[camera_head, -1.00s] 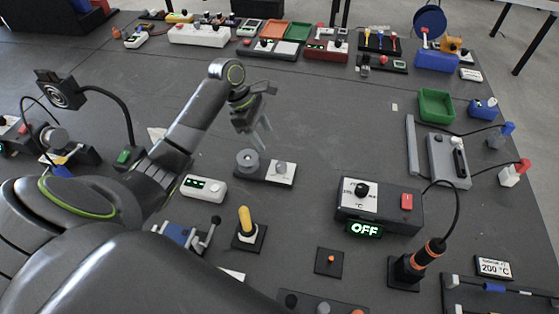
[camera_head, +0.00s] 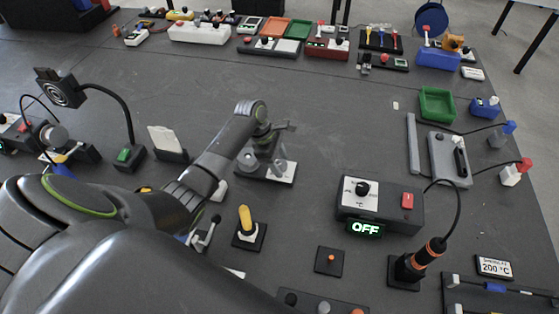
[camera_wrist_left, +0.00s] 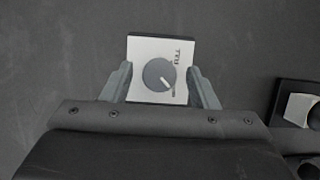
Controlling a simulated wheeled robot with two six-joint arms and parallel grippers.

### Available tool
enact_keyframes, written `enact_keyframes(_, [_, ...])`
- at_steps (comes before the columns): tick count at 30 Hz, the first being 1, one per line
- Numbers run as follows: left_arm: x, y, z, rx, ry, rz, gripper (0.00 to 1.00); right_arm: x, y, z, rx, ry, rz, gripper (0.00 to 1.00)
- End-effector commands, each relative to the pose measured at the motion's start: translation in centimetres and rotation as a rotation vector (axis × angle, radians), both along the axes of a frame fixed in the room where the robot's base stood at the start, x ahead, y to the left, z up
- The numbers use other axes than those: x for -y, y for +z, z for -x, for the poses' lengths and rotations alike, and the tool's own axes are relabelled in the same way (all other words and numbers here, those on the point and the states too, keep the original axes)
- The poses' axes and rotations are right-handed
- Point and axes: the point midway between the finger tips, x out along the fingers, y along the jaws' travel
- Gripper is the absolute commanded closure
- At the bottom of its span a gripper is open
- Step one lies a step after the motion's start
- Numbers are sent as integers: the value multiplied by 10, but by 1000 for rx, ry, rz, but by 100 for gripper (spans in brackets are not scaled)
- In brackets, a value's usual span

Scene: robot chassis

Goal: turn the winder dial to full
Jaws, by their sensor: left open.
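The winder dial (camera_wrist_left: 158,75) is a round grey knob with a white pointer mark on a white plate (camera_wrist_left: 150,46) in the left wrist view. The mark points to the lower right. In the head view the plate (camera_head: 287,174) shows at the right end of a dark base, partly behind my gripper. My left gripper (camera_head: 266,158) is open over the winder. In the wrist view its fingers (camera_wrist_left: 159,73) stand on both sides of the dial, apart from it. My right gripper is not in view.
A yellow-handled lever (camera_head: 245,220) stands in front of the winder. A box with a black knob and red switch (camera_head: 408,201) is at right, above an OFF display (camera_head: 365,228). A lamp-like stand (camera_head: 128,155) is at left. The table behind the winder is clear.

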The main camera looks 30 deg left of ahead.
Motion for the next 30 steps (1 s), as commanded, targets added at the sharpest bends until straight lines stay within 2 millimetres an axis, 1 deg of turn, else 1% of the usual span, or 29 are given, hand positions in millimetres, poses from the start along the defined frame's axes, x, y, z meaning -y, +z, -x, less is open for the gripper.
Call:
enact_keyframes(1, [0, 0, 0, 0, 0, 0, 49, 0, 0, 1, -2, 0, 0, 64])
enact_keyframes(9, [0, 0, 0, 0, 0, 0, 84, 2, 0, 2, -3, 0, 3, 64])
enact_keyframes(11, [0, 0, 0, 0, 0, 0, 91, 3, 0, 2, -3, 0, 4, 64])
enact_keyframes(20, [0, 2, 0, -2, -38, 0, 91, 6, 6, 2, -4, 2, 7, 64])
enact_keyframes(26, [0, 4, -1, -2, -145, 2, 91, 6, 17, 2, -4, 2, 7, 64])
enact_keyframes(30, [0, 5, -2, -2, -261, 3, 91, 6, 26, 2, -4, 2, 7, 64])
